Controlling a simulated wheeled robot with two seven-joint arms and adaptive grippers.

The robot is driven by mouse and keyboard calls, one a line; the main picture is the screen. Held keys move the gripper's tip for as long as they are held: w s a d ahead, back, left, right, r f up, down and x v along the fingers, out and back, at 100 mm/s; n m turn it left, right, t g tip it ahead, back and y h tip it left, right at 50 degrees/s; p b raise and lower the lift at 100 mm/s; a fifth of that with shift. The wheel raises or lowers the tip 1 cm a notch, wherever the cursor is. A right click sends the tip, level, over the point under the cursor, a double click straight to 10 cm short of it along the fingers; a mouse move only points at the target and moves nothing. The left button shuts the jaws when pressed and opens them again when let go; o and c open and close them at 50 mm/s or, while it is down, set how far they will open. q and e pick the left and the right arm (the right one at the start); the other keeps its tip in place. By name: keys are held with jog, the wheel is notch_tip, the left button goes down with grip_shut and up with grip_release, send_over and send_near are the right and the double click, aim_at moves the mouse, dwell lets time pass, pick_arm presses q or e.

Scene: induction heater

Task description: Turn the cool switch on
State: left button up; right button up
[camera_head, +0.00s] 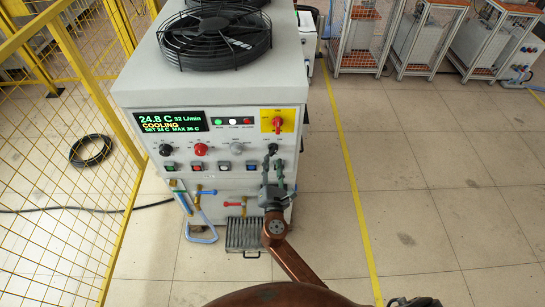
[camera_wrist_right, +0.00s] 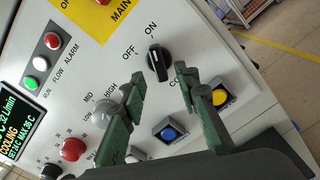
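The cool switch is a black knob (camera_wrist_right: 158,63) with a white mark, on the machine's sloped front panel. In the right wrist view its mark appears to point toward the ON label, away from OFF. In the head view the knob (camera_head: 272,148) shows just above my right gripper (camera_head: 274,168). In the wrist view my right gripper (camera_wrist_right: 157,84) has its two green fingers apart with nothing between them; the knob sits just past the fingertips, apart from them as far as I can tell. The display (camera_head: 172,121) reads 24.8 C and COOLING. My left gripper is not in view.
Near the fingers are a grey knob (camera_wrist_right: 104,108), a blue button (camera_wrist_right: 169,132) and a yellow button (camera_wrist_right: 221,96). A red main switch on a yellow plate (camera_head: 277,121) sits above. Pipes with valves (camera_head: 206,192) project below the panel.

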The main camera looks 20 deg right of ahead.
jog(key=v, duration=0.8)
jog(key=shift+w, duration=0.1)
jog(key=s+d+f+m+g+y, duration=0.1)
jog(key=s+d+f+m+g, duration=0.2)
jog(key=f, duration=1.1)
jog(key=s+d+f+m+g+y+p, duration=0.1)
jog(key=s+d+f+m+g, duration=0.15)
jog(key=s+f, duration=0.75)
jog(key=d+f+m+g+y, duration=0.1)
jog(key=d+f+m+g, duration=0.2)
jog(key=f, duration=1.5)
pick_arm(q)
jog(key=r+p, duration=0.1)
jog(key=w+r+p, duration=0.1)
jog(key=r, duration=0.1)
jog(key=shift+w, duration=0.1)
pick_arm(e)
jog(key=s+d+f+m+g, duration=0.2)
jog(key=s+f+m, duration=0.3)
jog(key=s, duration=1)
jog(key=s+d+f+m+g+y, duration=0.1)
jog(key=s+d+f+m+g, duration=0.2)
jog(key=s, duration=1.1)
jog(key=s+d+f+m+g, duration=0.3)
jog(key=s+f+m, duration=0.5)
jog(key=s+f, duration=0.4)
jog(key=s, duration=0.3)
jog(key=shift+s+d+f+m+y, duration=0.25)
jog(key=shift+s+d+m+y, duration=0.1)
jog(key=shift+d+y, duration=0.05)
